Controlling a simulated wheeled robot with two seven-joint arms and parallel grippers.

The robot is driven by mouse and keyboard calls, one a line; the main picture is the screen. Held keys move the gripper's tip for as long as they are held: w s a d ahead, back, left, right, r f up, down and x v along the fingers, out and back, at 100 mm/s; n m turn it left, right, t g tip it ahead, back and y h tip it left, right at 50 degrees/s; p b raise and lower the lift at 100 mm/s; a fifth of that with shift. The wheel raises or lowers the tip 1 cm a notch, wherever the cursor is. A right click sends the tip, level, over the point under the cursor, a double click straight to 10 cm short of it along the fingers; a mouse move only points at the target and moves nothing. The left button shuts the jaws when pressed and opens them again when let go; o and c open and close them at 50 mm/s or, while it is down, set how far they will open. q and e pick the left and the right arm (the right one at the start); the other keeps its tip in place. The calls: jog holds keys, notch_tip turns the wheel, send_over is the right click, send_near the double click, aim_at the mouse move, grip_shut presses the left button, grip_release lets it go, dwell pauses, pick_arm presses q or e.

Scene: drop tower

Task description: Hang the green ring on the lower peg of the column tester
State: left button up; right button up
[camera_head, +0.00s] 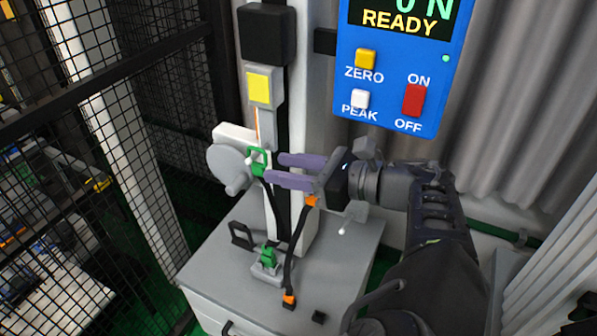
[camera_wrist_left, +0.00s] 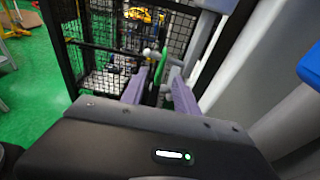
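The green ring (camera_head: 261,167) is at the grey-and-white fitting on the column tester (camera_head: 297,215), in the head view. A pale peg tip (camera_head: 251,160) shows at the ring, which looks to be around it. A dark strap runs from the ring down to a green end (camera_head: 268,258) in a grey base block. My left gripper (camera_head: 273,168) points at the ring from the right, its two purple fingers apart. In the left wrist view, my left gripper (camera_wrist_left: 159,72) has the green ring (camera_wrist_left: 173,77) near its fingertips; contact is unclear. My right gripper is not in view.
A dark strap with orange ends (camera_head: 289,300) hangs right of the green one. The grey bench top (camera_head: 340,265) is mostly clear at right. A blue panel (camera_head: 385,115) reading READY is above, and a mesh fence (camera_head: 80,130) is on the left.

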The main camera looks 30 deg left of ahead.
aim_at(255, 163)
pick_arm(q)
jog(key=a, duration=0.3)
jog(key=a+f, duration=0.1)
jog(key=a, duration=0.5)
jog(key=shift+s+f, duration=0.15)
jog(key=shift+f, duration=0.25)
jog(key=shift+c, duration=0.2)
jog(key=shift+d, duration=0.1)
grip_shut()
jog(key=c, duration=0.6)
grip_release()
jog(key=shift+c, duration=0.5)
jog(key=shift+r+p, duration=0.15)
jog(key=shift+p, duration=0.35)
jog(key=shift+r+p, duration=0.15)
jog(key=shift+p, duration=0.2)
